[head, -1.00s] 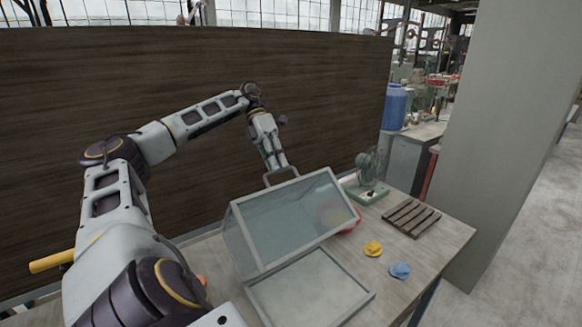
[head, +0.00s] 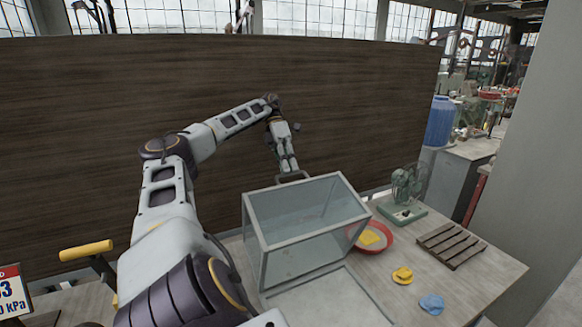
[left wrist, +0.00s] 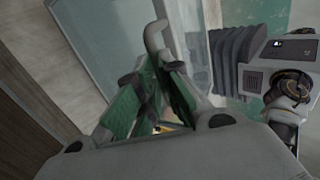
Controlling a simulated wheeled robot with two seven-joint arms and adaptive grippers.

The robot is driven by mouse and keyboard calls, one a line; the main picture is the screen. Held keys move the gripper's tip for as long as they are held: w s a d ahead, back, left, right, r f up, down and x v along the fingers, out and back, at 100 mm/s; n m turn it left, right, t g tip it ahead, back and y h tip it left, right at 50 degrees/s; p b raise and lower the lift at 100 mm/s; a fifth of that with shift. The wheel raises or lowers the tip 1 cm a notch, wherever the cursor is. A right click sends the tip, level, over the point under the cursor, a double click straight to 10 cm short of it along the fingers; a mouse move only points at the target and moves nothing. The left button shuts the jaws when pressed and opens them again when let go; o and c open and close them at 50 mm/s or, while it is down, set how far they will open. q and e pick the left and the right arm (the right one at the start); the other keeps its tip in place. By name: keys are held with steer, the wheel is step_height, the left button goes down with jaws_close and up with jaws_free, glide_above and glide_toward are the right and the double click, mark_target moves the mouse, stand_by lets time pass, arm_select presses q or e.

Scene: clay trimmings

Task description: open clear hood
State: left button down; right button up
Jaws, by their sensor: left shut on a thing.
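The clear hood (head: 305,215) is a grey-framed box of clear panels on the workbench. Its near edge is by the back of a pale framed base (head: 335,300), which is open to view in front of it. The grey bar handle (head: 306,175) is at the hood's far top edge. My left gripper (head: 290,170) is shut on this handle, reaching down from behind. In the left wrist view the green-padded fingers (left wrist: 152,95) close around the grey bar, and a clear panel (left wrist: 105,40) lies beyond. My right gripper is not in view.
Right of the hood are a red dish (head: 385,246) with a yellow item, a green fan (head: 405,190), a slatted rack (head: 452,244), and a yellow (head: 402,275) and a blue piece (head: 432,304). A dark wooden wall (head: 120,130) stands behind; a pillar (head: 530,190) is at right.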

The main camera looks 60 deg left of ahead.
arm_select(q)
steer(key=shift+d+f+g, duration=0.2)
steer(key=shift+f+g, duration=0.1)
steer(key=shift+f, duration=0.85)
steer(key=c, duration=1.7)
jaws_free()
steer(key=shift+a, duration=0.1)
steer(key=shift+o, duration=0.9)
steer(key=shift+w+a, duration=0.1)
steer(key=shift+a, duration=0.15)
steer(key=shift+r, duration=0.3)
steer(key=shift+r, duration=0.1)
steer(key=shift+r, duration=0.65)
steer(key=shift+r, duration=0.2)
